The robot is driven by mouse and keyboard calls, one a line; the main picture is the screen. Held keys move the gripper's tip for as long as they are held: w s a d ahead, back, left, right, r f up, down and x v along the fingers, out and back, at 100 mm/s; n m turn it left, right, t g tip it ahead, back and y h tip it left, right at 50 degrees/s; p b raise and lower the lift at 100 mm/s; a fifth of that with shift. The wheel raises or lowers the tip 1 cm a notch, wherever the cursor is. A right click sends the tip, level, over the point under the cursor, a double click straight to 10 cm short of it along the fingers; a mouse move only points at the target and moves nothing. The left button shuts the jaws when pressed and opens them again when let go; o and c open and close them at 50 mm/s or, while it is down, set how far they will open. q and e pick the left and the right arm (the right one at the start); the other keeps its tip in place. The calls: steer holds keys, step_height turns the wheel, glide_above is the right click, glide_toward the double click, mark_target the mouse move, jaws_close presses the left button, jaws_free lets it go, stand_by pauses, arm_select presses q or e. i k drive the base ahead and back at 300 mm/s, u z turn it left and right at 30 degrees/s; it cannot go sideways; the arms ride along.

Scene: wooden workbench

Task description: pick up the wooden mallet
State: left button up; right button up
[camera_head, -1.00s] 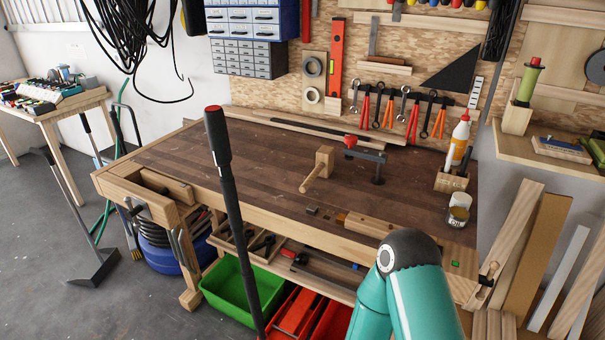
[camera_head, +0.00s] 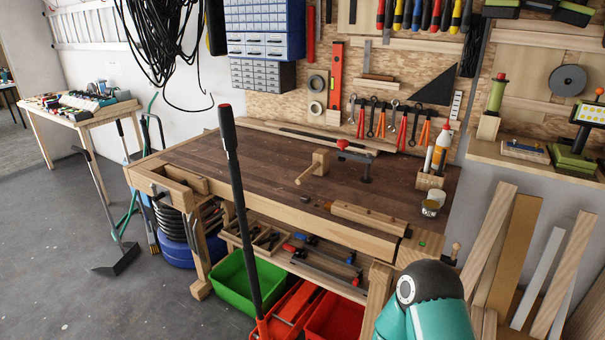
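The wooden mallet (camera_head: 314,167) lies on the dark top of the workbench (camera_head: 255,172), near its middle. Its block head is at the upper right and its handle points toward the lower left. Nothing touches it from my side. A teal and black link of my arm shows at the lower right, in front of the bench and well apart from the mallet. Neither of my grippers shows in the head view.
A black clamp with a red knob (camera_head: 343,144) stands just right of the mallet. A wooden plane-like block (camera_head: 368,216) lies near the front edge. A long black pole (camera_head: 238,200) rises in front of the bench. A holder with bottles (camera_head: 430,181) stands at the right end.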

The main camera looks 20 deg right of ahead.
mark_target(320, 168)
steer(key=z, duration=0.2)
steer(key=i, duration=0.85)
steer(key=u, duration=0.2)
steer(key=k, duration=0.9)
steer(key=z, duration=0.15)
steer(key=i, duration=0.6)
